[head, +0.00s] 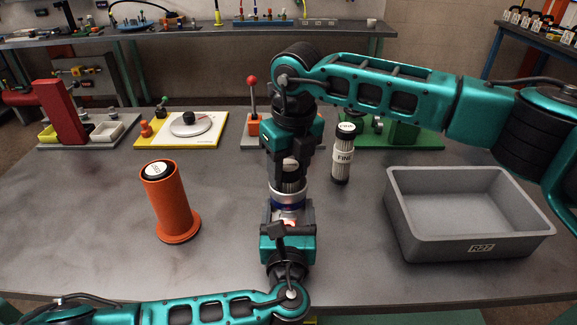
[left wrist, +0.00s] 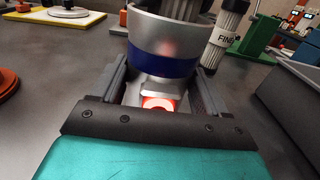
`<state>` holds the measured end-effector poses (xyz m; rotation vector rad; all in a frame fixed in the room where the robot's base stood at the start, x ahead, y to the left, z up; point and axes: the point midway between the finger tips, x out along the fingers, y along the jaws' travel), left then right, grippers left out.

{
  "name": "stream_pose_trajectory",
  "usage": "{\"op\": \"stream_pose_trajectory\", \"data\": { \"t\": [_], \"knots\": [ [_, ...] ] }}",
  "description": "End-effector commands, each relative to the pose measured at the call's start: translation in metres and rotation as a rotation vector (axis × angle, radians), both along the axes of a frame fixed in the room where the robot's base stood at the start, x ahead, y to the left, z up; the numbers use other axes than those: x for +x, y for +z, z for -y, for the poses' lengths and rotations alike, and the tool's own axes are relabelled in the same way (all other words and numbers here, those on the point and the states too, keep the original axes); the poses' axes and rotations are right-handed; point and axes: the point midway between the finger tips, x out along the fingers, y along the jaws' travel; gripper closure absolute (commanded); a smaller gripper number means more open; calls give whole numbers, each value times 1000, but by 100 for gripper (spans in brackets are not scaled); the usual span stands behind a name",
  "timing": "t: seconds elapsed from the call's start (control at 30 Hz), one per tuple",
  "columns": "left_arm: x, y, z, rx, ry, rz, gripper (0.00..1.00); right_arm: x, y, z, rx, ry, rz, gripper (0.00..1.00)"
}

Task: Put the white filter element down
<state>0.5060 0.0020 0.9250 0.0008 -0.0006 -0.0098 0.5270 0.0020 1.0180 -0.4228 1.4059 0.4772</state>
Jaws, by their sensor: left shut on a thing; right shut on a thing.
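My left gripper (head: 289,222) is shut on a silver metal bowl with a blue band (head: 289,199), upright above the table. The bowl also shows large in the left wrist view (left wrist: 165,45). My right gripper (head: 291,150) comes down from above and is shut on a pale ribbed filter element (head: 290,186), directly over the bowl. Its lower end appears to be at or inside the bowl's mouth; how deep is hidden. Another pale filter element, with a black cap and a FINE label (head: 342,158), stands upright on the table just to the right.
An orange flanged holder (head: 171,205) with a black-capped thing in it stands at left. A grey bin marked R22 (head: 480,249) is at right. A yellow-edged board (head: 178,142) and a green fixture (head: 400,134) are at the back. Table between holder and grippers is clear.

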Motion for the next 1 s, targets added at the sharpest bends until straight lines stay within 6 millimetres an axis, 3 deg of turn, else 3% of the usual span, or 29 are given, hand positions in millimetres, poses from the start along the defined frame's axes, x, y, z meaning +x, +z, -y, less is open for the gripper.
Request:
{"op": "stream_pose_trajectory", "data": {
  "t": [0.43, 0.47, 0.7, 0.77, 1.0],
  "knots": [
    [-1, 0, 1, 2, -2, 1, 65, -1, -16, 1, -4, 0, -4, 100],
    [-1, 0, 1, 2, -2, 1, 65, -1, -16, 1, -4, 0, -4, 48],
    [-2, 0, 2, 1, -4, 4, 65, 0, -13, 1, -3, -1, -3, 25],
    [-2, 1, 2, 0, -5, 5, 65, 0, -8, 1, -3, -1, -1, 25],
    [-1, 0, 1, 0, -3, 2, 65, -3, 43, 3, -2, -1, 2, 25]
  ]
}}
